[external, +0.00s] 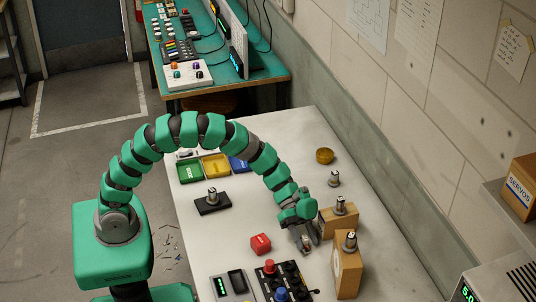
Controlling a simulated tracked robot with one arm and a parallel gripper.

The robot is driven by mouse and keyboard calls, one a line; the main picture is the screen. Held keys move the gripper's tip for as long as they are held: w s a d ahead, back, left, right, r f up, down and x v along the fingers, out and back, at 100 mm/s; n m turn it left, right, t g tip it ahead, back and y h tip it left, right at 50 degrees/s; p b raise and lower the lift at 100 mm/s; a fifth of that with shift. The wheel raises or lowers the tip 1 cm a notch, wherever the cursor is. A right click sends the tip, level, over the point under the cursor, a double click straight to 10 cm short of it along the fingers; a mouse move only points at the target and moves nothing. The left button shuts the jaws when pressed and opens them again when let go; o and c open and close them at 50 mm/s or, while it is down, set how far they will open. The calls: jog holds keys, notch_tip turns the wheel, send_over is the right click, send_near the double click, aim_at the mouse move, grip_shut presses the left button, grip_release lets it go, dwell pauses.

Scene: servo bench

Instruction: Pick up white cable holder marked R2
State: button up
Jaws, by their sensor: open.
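My gripper (306,236) is low over the white bench, with its fingers open and pointing down. A small pale and brownish piece (306,245) shows at the fingertips; I cannot tell whether it is between them or just behind. Several small grey-white upright pieces with dark marks stand around: one on the black base (212,196), one on the bench at the back (334,179), one on a wooden block (340,205) and one on a taller block (350,241). The marks are too small to read, so I cannot tell which is R2.
A red cube (260,244) lies left of my gripper. A black control box (285,283) and a scale-like device (232,286) are at the front. Wooden blocks (347,273) stand close on the right. Coloured bins (215,166) and a yellow dish (324,155) are farther back.

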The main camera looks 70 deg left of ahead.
grip_shut()
